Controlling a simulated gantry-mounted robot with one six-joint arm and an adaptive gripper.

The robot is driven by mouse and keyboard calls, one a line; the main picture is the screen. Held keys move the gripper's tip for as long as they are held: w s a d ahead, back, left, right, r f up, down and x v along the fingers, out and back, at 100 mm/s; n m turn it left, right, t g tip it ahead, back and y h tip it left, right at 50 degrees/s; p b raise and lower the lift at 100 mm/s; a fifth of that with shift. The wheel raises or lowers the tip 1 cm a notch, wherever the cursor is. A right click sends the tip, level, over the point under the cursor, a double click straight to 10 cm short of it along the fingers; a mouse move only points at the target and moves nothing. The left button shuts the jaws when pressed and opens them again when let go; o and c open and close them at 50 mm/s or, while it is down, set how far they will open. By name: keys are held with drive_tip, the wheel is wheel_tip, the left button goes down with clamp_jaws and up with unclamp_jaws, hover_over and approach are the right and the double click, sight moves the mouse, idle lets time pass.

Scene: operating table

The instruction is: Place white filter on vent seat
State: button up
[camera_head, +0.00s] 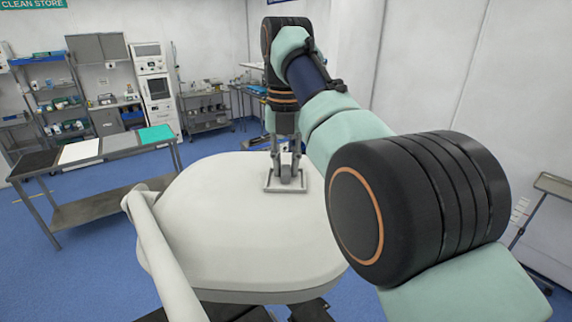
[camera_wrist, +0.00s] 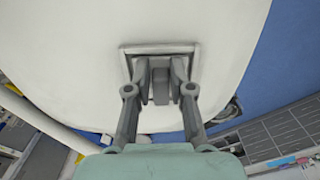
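A square grey frame (camera_wrist: 190,48) that looks like the vent seat lies flat on a large white rounded surface; it also shows in the head view (camera_head: 268,186). The area inside the frame looks pale. I cannot tell whether that is the white filter or the bare surface. A small grey block (camera_wrist: 160,86) stands within the frame's outline. My gripper (camera_wrist: 160,75) points down over the frame, with one finger on each side of the block. The fingers are apart, but I cannot tell whether they touch the block. In the head view, my gripper (camera_head: 286,172) is low over the frame.
The white surface (camera_head: 220,235) is otherwise clear. A pale tubular rail (camera_head: 160,250) runs along its left side. A steel table (camera_head: 100,150) with dark, white and green mats stands at the left. Shelves (camera_head: 55,100) and carts stand along the back wall.

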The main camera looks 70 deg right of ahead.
drive_tip(key=shift+o, duration=1.1)
drive_tip(key=shift+r, duration=0.1)
wheel_tip(320, 180, up, 12)
drive_tip(key=p, duration=1.1)
drive_tip(key=shift+p, duration=0.4)
